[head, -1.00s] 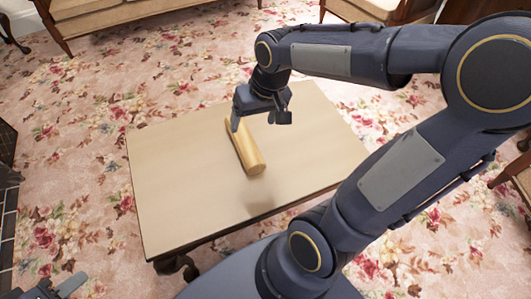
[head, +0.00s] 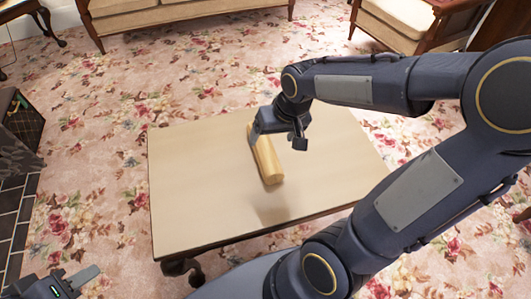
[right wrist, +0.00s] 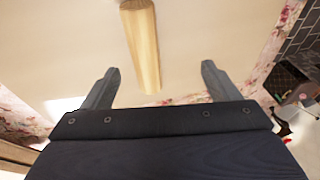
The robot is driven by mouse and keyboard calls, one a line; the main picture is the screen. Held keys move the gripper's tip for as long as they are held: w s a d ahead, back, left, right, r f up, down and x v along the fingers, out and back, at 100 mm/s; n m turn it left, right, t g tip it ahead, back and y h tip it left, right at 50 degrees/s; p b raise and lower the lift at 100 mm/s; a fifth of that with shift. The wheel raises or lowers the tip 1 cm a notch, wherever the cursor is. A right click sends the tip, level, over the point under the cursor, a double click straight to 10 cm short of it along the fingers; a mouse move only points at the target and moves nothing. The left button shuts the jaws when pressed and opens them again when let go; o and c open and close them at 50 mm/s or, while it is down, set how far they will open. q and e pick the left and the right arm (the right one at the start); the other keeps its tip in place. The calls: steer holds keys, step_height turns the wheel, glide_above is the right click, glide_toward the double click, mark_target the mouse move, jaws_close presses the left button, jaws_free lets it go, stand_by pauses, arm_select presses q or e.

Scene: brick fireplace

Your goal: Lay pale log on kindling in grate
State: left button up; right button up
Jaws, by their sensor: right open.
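The pale log (head: 268,163) lies on a low table (head: 190,185) in the head view, its near end facing me. My right gripper (head: 277,143) is open, above the log's far part, and hides some of it. In the right wrist view the log (right wrist: 143,50) shows ahead of the gap between the two open fingers (right wrist: 159,72), nearer the left finger; nothing is held. My left gripper (head: 75,285) shows only partly at the bottom left corner; its opening is unclear. A dark box-like grate or hearth part (head: 22,120) stands at the left edge; kindling is not clearly distinguishable.
Dark hearth tiles (head: 12,215) run along the left edge. A sofa (head: 180,15) and an armchair (head: 405,18) stand at the back. The table top is otherwise clear, with bare carpet (head: 95,160) between it and the hearth.

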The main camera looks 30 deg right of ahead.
steer(key=g+h, duration=0.1)
steer(key=h, duration=0.1)
glide_above(264, 146)
steer(key=s, duration=0.1)
steer(key=f, duration=0.6)
steer(key=a+f, duration=0.1)
steer(key=f, duration=0.2)
steer(key=shift+f+b, duration=0.15)
steer(key=shift+b, duration=0.2)
steer(key=f, duration=0.2)
steer(key=shift+w+d+f+b, duration=0.15)
steer(key=shift+w+f+b, duration=0.2)
steer(key=shift+b, duration=0.05)
steer(key=f, duration=0.1)
steer(key=f+b, duration=0.1)
steer(key=f, duration=0.1)
steer(key=d+f+b, duration=0.1)
steer(key=f, duration=0.1)
steer(key=shift+w, duration=0.3)
steer(key=shift+w+f, duration=0.1)
steer(key=shift+f, duration=0.25)
steer(key=shift+c, duration=0.3)
steer(key=shift+r, duration=0.1)
steer(key=c, duration=1.4)
